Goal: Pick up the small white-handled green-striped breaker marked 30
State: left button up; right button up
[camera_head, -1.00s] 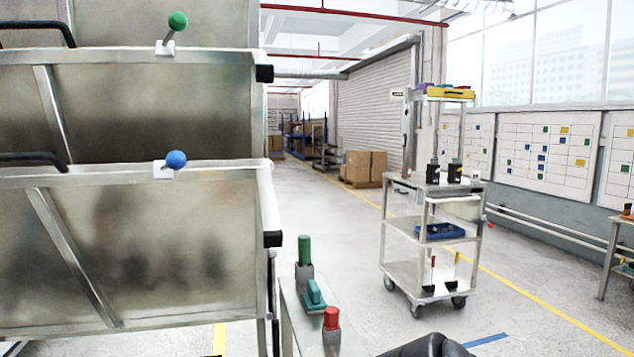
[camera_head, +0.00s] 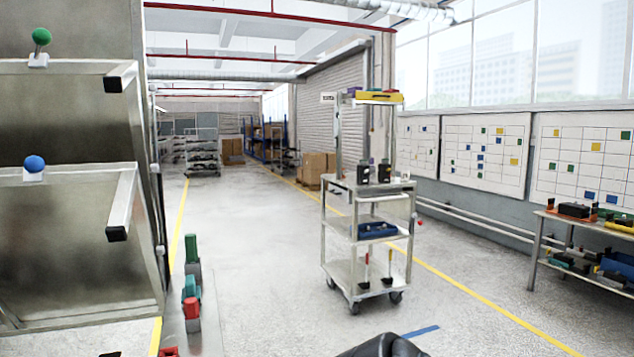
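I cannot make out a breaker with a white handle, a green stripe and the mark 30. Two small black devices stand on the upper shelf of a wheeled cart (camera_head: 337,183), a left one (camera_head: 363,173) and a right one (camera_head: 384,173). Two more small dark devices with thin upright handles stand on its bottom shelf, a left one (camera_head: 364,281) and a right one (camera_head: 387,277). Their markings are too small to read. A rounded black part of my own body shows at the bottom edge. Neither gripper's fingers are in view.
A grey metal cabinet (camera_head: 70,245) with blue and green knobs fills the left. Beside it, a narrow ledge (camera_head: 208,325) holds green, teal and red parts. A workbench (camera_head: 545,222) with assorted devices stands at right. Open floor (camera_head: 265,260) lies between ledge and cart.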

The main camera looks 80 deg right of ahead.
aim_at(362, 177)
jog(key=k+z, duration=0.25)
jog(key=z, duration=0.15)
jog(key=k+l+z, duration=0.15)
jog(key=z, duration=0.25)
jog(key=k+z, duration=0.1)
jog(key=z, duration=1.4)
jog(key=i+z, duration=0.7)
jog(key=i+j, duration=0.15)
jog(key=i, duration=0.45)
jog(key=i+j, duration=0.15)
jog(key=i, duration=0.4)
jog(key=i+j, duration=0.15)
jog(key=i, duration=0.45)
jog(key=i+j, duration=0.15)
jog(key=i, duration=0.45)
